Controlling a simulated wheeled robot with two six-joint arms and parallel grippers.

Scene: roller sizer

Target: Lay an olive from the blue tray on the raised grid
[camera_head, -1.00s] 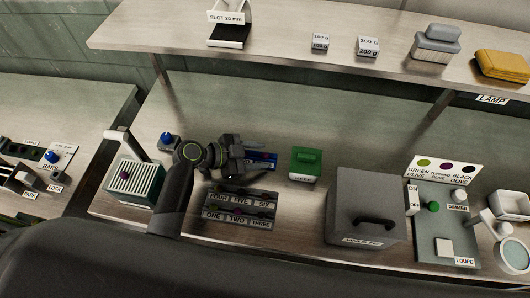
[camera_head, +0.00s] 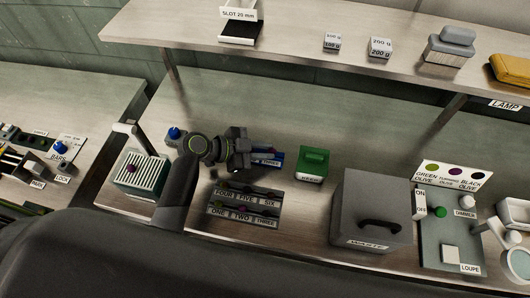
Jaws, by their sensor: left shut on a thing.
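The blue tray (camera_head: 276,158) lies on the bench right of centre-left, partly hidden behind my left gripper (camera_head: 247,158). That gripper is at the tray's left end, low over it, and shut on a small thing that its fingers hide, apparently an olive. The raised grid (camera_head: 151,176) is a white slatted top on a dark green box to the left. A small dark purple round thing (camera_head: 131,168), like an olive, shows at the grid's left part. My right gripper is not in view.
A numbered rack (camera_head: 238,219) stands in front of my left gripper. A green box (camera_head: 312,162) and a grey waste box (camera_head: 350,190) stand to the right. A blue-knobbed post (camera_head: 174,133) stands behind the grid. A shelf (camera_head: 290,40) runs above the bench.

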